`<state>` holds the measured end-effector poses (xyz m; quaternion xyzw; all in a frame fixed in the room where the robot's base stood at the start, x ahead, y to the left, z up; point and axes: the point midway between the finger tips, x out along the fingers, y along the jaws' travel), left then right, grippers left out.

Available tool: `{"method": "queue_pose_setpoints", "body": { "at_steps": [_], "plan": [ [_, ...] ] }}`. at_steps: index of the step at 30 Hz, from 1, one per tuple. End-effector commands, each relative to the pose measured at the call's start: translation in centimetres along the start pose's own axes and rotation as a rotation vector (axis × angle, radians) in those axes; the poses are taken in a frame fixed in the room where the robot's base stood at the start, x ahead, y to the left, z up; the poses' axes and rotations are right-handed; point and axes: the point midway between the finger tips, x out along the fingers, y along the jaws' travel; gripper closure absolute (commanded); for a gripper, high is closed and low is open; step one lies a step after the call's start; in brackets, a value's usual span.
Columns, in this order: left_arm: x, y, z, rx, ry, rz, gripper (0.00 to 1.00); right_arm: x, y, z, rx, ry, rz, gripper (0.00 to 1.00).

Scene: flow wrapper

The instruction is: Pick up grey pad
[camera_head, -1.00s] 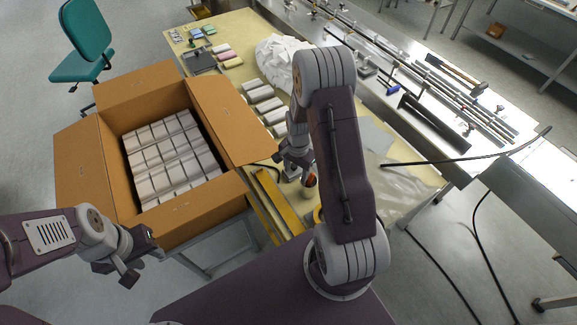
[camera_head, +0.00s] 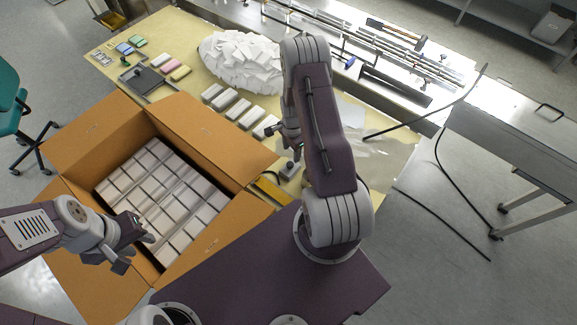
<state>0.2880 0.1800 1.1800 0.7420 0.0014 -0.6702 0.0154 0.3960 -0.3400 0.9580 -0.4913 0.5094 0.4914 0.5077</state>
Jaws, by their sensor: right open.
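A dark grey flat pad (camera_head: 147,81) lies in or on a shallow grey tray (camera_head: 163,93) at the upper left of the table. Other small pads lie around it: green (camera_head: 138,41), blue (camera_head: 124,48), pink (camera_head: 163,62) and yellow (camera_head: 181,73). My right gripper (camera_head: 284,146) is open over the table near the white blocks, well to the right of the dark grey pad. It is partly hidden by my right arm. My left gripper (camera_head: 138,250) is open and empty above the near left part of the carton.
An open carton (camera_head: 83,133) full of white blocks stands before the table. A row of white blocks (camera_head: 224,99) and a pile of white wrappers (camera_head: 240,62) lie on the table (camera_head: 200,22). Metal rails and a hammer (camera_head: 398,30) are behind. A black cable (camera_head: 440,118) runs right.

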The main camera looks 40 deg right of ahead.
Motion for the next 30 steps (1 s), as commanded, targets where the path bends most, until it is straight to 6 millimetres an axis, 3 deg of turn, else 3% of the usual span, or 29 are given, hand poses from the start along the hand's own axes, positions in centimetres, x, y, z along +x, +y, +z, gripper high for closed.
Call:
{"method": "queue_pose_setpoints", "body": {
  "at_steps": [4, 11, 18, 25, 26, 30],
  "plan": [
    [2.5, -0.1, 0.3, 0.000, -0.001, 0.000, 0.64, 3.1, 0.0, 0.0, -0.001, 0.000, 0.001, 0.47],
    [3.0, -0.1, 0.3, 0.000, 0.000, 0.000, 0.64, 4.1, -0.1, 0.1, -0.002, 0.000, 0.000, 0.47],
    [6.4, -0.1, 0.7, 0.000, 0.000, 0.000, 0.64, 8.6, -0.3, 0.4, -0.001, 0.000, 0.000, 0.47],
    [6.2, -0.1, 0.7, 0.000, 0.000, 0.000, 0.64, 8.6, -0.3, 0.3, -0.001, 0.001, -0.001, 0.47],
    [6.2, -0.1, 0.7, 0.000, 0.000, 0.000, 0.64, 8.6, -0.3, 0.3, -0.001, 0.001, -0.001, 0.50],
    [6.2, -0.1, 0.7, 0.000, 0.000, 0.000, 0.64, 8.6, -0.3, 0.4, -0.001, 0.000, -0.001, 0.89]
  ]
}}
